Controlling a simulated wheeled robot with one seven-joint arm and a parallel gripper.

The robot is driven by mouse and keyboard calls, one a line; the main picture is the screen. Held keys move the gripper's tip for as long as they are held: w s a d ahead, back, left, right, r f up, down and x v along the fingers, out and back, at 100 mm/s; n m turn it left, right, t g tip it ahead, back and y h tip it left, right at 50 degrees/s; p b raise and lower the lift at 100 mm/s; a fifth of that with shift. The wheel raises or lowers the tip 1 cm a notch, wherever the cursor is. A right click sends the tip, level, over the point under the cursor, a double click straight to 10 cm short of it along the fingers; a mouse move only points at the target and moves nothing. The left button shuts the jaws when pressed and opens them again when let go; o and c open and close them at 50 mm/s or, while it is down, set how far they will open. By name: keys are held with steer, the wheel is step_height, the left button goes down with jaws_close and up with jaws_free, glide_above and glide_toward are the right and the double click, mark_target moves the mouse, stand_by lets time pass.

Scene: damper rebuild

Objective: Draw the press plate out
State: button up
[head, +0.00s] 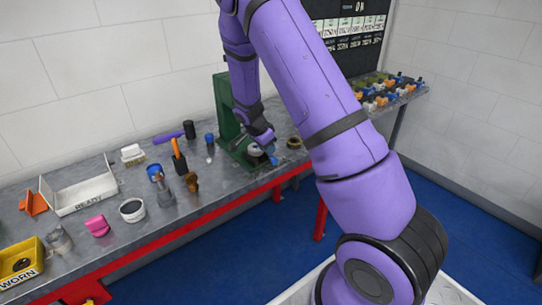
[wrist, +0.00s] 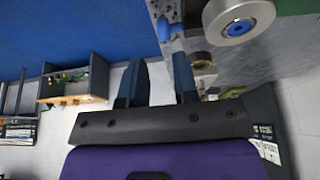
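The green press (head: 225,105) stands at the back of the bench, partly behind my arm. A silver round part with a blue centre (wrist: 238,18) is at the top right of the wrist view. Beside it is a grey plate with small holes (wrist: 168,9), with a blue knob-like piece (wrist: 163,29) at its edge; I cannot tell for certain that this is the press plate. My gripper (wrist: 160,66) has its two blue fingers apart, with nothing seen between them, and the blue piece lies beyond the fingertips. In the head view, my gripper (head: 265,140) is at the press, its fingers hard to make out.
A white READY tray (head: 85,203), a yellow WORN bin (head: 30,274), a pink block (head: 97,226) and an orange-handled tool (head: 178,157) are on the bench to the left. A brass ring (head: 294,142) lies right of the press. Several small coloured parts (head: 380,98) fill the far right end.

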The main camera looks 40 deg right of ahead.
steer(key=shift+v, duration=1.85)
steer(key=s+a+r+n+t+y, duration=0.1)
steer(key=s+a+r+n, duration=0.2)
steer(key=r, duration=0.4)
steer(key=s+a+r+n+t+y, duration=0.1)
steer(key=s+a+r+n, duration=0.1)
steer(key=s+r, duration=0.45)
steer(key=s+a+r+n+y, duration=0.1)
steer(key=s+a+r+n, duration=0.15)
steer(key=r, duration=0.55)
steer(key=s+a+r+n+t, duration=0.1)
steer(key=s+a+r+n, duration=0.1)
steer(key=s, duration=0.5)
steer(key=s+a+r+n+t+y, duration=0.1)
steer(key=s+a+r+n, duration=0.1)
steer(key=s+r+n, duration=0.2)
steer(key=s+a+r+n+t, duration=0.1)
steer(key=s+a+r+n, duration=0.1)
steer(key=s, duration=0.8)
steer(key=shift+s+a+r+n, duration=0.25)
steer(key=shift+r+n, duration=0.35)
steer(key=shift+n, duration=0.45)
steer(key=shift+o, duration=0.2)
steer(key=shift+w, duration=0.1)
